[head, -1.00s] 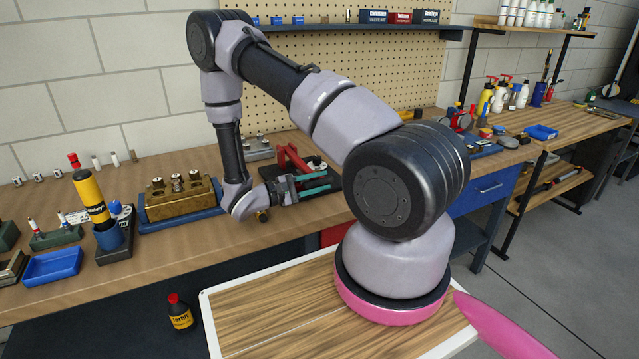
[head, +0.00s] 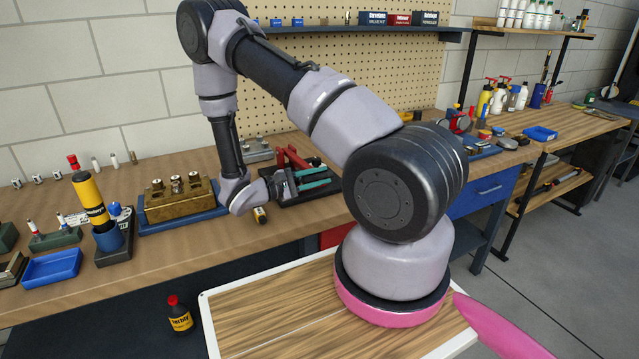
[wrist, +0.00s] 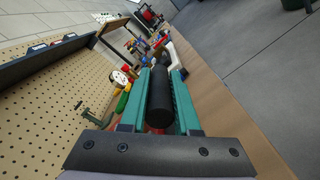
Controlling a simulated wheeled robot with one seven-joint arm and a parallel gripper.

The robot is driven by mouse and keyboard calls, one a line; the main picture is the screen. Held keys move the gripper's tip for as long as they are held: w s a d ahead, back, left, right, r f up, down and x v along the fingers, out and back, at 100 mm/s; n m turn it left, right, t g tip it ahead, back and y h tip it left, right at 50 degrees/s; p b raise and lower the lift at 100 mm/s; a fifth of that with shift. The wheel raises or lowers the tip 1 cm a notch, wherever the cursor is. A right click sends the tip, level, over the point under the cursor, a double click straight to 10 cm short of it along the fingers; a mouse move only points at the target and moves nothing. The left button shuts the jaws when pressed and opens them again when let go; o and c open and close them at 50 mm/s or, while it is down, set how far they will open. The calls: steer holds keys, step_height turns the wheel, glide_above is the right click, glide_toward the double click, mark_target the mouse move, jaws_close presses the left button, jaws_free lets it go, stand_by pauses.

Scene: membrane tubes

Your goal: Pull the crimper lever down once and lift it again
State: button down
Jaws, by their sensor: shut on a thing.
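The crimper has a red frame (head: 292,156) and stands on a dark base on the workbench, just beyond my wrist in the head view. My gripper (head: 325,177) has teal fingers and reaches across the crimper toward the right. In the wrist view a black cylindrical lever grip (wrist: 159,103) lies lengthwise between the two teal fingers, and my gripper (wrist: 161,73) is shut on it. Some red shows below the grip there. My arm and gripper hide part of the crimper in the head view, so the lever's exact angle is hard to tell.
A brass block on a blue tray (head: 145,217) stands left of my wrist. A pegboard (head: 330,75) and shelf rise behind. Bottles and tools (head: 490,105) stand at the right.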

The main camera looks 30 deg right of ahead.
steer(key=w+r+n, duration=0.5)
steer(key=w+r, duration=0.2)
steer(key=r, duration=0.3)
steer(key=w+r+n, duration=0.4)
steer(key=w+r, duration=0.3)
steer(key=r, duration=0.3)
steer(key=shift+n, duration=0.4)
steer(key=shift+r, duration=0.1)
steer(key=c, duration=0.7)
jaws_free()
steer(key=shift+w, duration=0.15)
steer(key=shift+o, duration=0.2)
steer(key=a, duration=1)
steer(key=shift+a, duration=0.4)
